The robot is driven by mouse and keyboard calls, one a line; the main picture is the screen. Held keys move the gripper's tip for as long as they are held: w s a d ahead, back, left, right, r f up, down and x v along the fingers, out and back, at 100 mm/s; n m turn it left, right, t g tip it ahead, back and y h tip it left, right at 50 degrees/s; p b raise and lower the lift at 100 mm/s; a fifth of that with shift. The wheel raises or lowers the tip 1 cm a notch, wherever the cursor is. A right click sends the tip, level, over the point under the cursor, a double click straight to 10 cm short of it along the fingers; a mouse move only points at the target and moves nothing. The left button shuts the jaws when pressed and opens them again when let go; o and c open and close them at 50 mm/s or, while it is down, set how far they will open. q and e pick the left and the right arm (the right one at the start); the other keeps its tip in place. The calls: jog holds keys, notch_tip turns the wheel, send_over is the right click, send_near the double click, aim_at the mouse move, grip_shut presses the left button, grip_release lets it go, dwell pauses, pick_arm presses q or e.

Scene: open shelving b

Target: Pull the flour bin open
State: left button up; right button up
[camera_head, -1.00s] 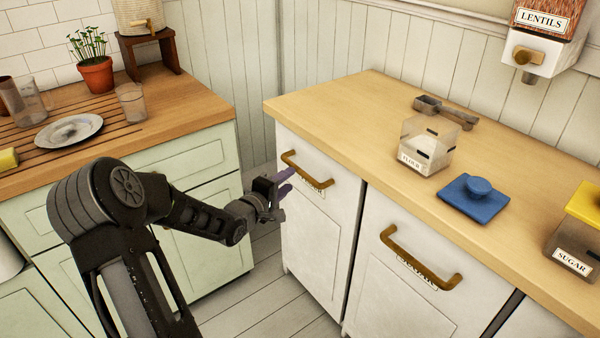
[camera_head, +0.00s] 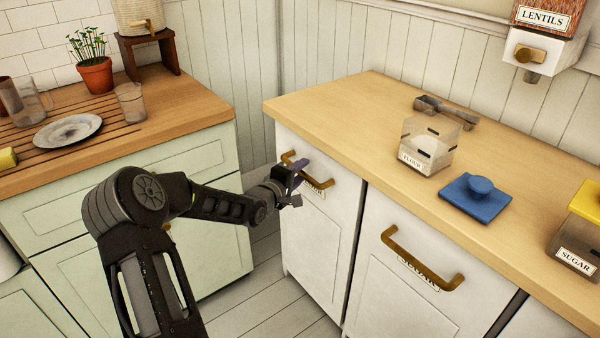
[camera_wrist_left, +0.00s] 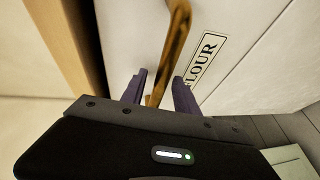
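The flour bin (camera_head: 318,239) is the left white front under the wooden counter, and it looks closed. Its brass bar handle (camera_head: 320,184) runs across the top, with a label partly hidden below it. My left gripper (camera_head: 297,172) is at the left half of this handle. In the left wrist view, the purple fingers of my left gripper (camera_wrist_left: 158,90) are apart, with the brass handle (camera_wrist_left: 176,40) passing between them. A gap shows beside the handle, so the fingers do not look closed on it. The FLOUR label (camera_wrist_left: 203,60) is to the right. My right gripper is not in view.
A second white bin (camera_head: 412,281) with a brass handle is to the right. Green cabinets (camera_head: 190,165) are at left; floor (camera_head: 275,305) between is clear.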

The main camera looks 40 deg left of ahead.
pick_arm(q)
grip_shut()
dwell(1.2)
